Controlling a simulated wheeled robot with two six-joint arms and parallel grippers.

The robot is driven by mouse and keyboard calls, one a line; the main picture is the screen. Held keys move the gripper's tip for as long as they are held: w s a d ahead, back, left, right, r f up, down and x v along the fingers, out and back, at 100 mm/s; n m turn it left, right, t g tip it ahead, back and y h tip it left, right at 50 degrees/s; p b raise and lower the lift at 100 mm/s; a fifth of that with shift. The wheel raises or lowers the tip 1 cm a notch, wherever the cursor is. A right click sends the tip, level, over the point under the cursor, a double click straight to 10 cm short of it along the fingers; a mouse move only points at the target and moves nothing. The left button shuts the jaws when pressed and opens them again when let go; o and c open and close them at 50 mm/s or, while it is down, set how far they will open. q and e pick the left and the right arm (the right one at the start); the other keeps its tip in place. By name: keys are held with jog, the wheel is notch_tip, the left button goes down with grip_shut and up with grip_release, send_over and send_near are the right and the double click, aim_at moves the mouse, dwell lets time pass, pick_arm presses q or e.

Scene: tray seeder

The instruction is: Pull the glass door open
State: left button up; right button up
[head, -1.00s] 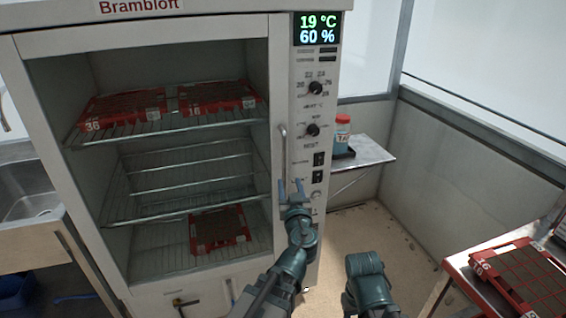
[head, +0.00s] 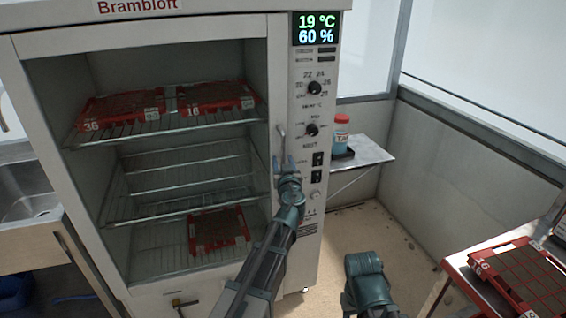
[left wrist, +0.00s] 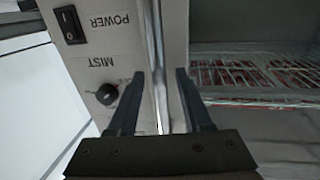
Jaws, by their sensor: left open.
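The glass door (head: 268,110) of the Brambloft cabinet looks shut, its frame flush with the front; shelves show through the clear pane. Its upright bar handle (head: 281,137) is on the door's right edge, beside the control panel. The handle also shows in the left wrist view (left wrist: 157,50), running down between my fingers. My left gripper (head: 284,163) is at the handle's lower part, with its open jaws (left wrist: 158,75) on either side of the bar. I see a gap between finger and bar on both sides.
Red trays (head: 218,97) sit on the cabinet's wire shelves. The control panel (head: 316,110) with knobs and switches is right of the handle. A side shelf (head: 365,152) holds a red-lidded jar (head: 341,130). A bench (head: 455,262) with a red tray stands at right. The floor between is clear.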

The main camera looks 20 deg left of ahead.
pick_arm(q)
grip_shut()
dwell(1.4)
